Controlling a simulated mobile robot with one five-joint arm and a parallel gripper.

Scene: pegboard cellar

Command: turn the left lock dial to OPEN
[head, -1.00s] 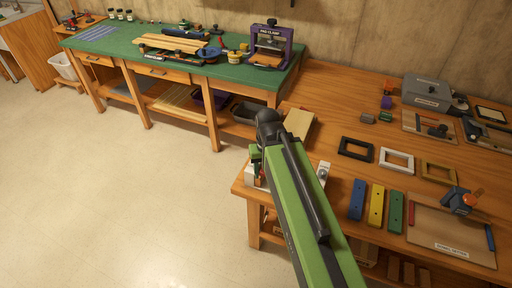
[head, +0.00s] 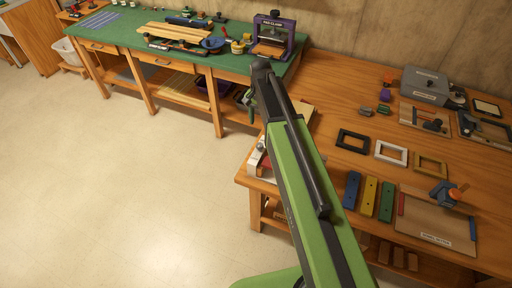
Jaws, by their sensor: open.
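I cannot pick out a lock dial or an OPEN mark for certain. A white and red fixture (head: 262,160) sits at the near left corner of the right wooden bench (head: 330,95). My green and black arm covers much of it, so any dial there is hidden. My gripper (head: 248,104) shows only in part beyond the arm's far end, in front of the gap between the two benches. It is open, points down and appears apart from the fixture. Nothing shows in it.
A grey box (head: 432,84) stands at the bench's back right. Black (head: 352,140), white (head: 391,153) and tan (head: 430,165) frames and blue (head: 352,189), yellow (head: 370,196) and green (head: 387,202) bars lie right of my arm. A purple clamp (head: 274,36) stands on the green bench.

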